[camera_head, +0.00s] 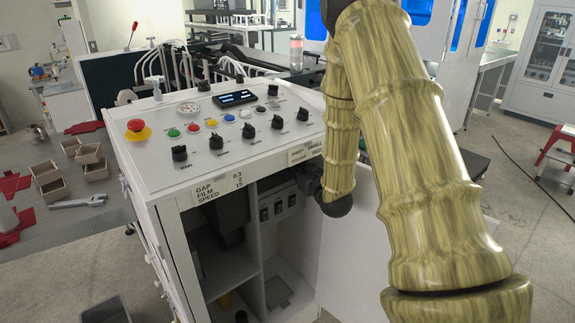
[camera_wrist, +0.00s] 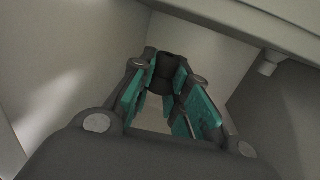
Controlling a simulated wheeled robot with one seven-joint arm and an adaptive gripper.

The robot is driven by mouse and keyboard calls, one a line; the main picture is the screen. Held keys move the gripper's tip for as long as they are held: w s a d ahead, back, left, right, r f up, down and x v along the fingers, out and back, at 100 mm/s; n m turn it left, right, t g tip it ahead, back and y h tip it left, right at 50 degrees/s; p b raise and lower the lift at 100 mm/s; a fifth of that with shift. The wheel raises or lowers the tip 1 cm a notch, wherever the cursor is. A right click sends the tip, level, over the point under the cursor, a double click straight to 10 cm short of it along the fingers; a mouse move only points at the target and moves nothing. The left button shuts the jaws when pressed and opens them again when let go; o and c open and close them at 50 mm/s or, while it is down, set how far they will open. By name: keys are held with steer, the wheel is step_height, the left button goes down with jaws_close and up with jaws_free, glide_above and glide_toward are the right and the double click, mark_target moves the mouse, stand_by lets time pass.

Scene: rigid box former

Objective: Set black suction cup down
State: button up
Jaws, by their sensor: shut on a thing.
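The black suction cup (camera_wrist: 168,66) shows as a dark round piece at the far end of my fingers in the wrist view. My gripper (camera_wrist: 166,82) is shut on it, with the teal finger pads on either side. Pale walls surround the gripper closely, and a light surface lies beyond the fingers. In the head view my arm reaches down to the front of the white control cabinet (camera_head: 160,218). My gripper and the cup cannot be made out clearly there. Whether the cup touches any surface is not clear.
The cabinet's open front shows a shelf (camera_head: 232,268) and a narrow compartment with a grey square (camera_head: 279,291) on its floor. The top panel carries knobs, buttons and a red emergency stop (camera_head: 136,127). In the wrist view a small pale peg (camera_wrist: 268,66) sticks out at right.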

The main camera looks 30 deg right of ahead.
mark_target(288, 176)
steer(key=w, duration=0.1)
steer(key=w+p, duration=0.1)
steer(key=w, duration=0.3)
steer(key=shift+w+d, duration=0.2)
steer(key=shift+d, duration=0.1)
steer(key=shift+f+p, duration=0.9)
steer(key=shift+f, duration=0.85)
steer(key=shift+f, duration=0.2)
steer(key=o, duration=0.7)
steer(key=shift+o, duration=0.2)
